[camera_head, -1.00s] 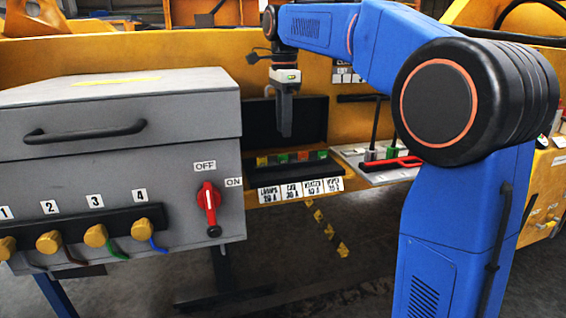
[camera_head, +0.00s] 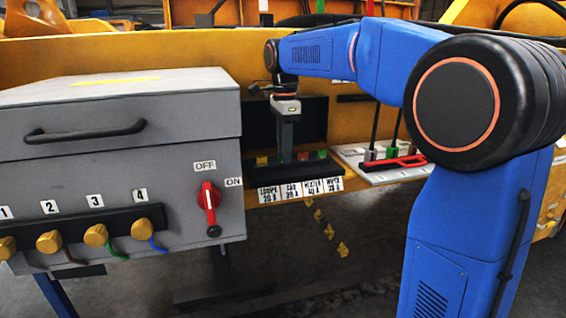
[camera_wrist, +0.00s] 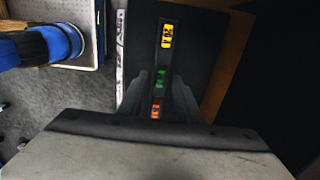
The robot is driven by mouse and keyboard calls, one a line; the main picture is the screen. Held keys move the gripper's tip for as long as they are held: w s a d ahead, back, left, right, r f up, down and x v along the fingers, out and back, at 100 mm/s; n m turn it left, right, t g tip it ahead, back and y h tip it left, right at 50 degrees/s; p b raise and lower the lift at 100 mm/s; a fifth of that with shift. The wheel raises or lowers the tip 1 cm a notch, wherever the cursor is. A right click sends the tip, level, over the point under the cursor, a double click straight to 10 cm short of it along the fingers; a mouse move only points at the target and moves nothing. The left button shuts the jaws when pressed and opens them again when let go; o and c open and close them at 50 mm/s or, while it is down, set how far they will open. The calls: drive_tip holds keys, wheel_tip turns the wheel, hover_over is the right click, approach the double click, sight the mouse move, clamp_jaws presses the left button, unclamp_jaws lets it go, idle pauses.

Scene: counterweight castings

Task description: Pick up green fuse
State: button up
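The green fuse (camera_wrist: 161,77) sits in a dark fuse strip in the wrist view, between a yellow fuse (camera_wrist: 167,36) and an orange-red fuse (camera_wrist: 156,108). My gripper (camera_wrist: 164,84) is open, with one finger on each side of the strip around the green fuse. I cannot tell whether the fingers touch it. In the head view my gripper (camera_head: 285,157) points straight down over the strip and hides the green fuse's place. The yellow fuse (camera_head: 262,161) shows left of the fingers and the red fuse (camera_head: 303,156) right of them.
A grey switch box (camera_head: 120,125) with a red ON/OFF lever (camera_head: 209,200) stands left of the strip. White labels (camera_head: 300,189) run along the strip's front. A raised black lid (camera_head: 312,122) stands behind.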

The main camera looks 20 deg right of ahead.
clamp_jaws()
wheel_tip(320, 180, up, 10)
idle(0.6)
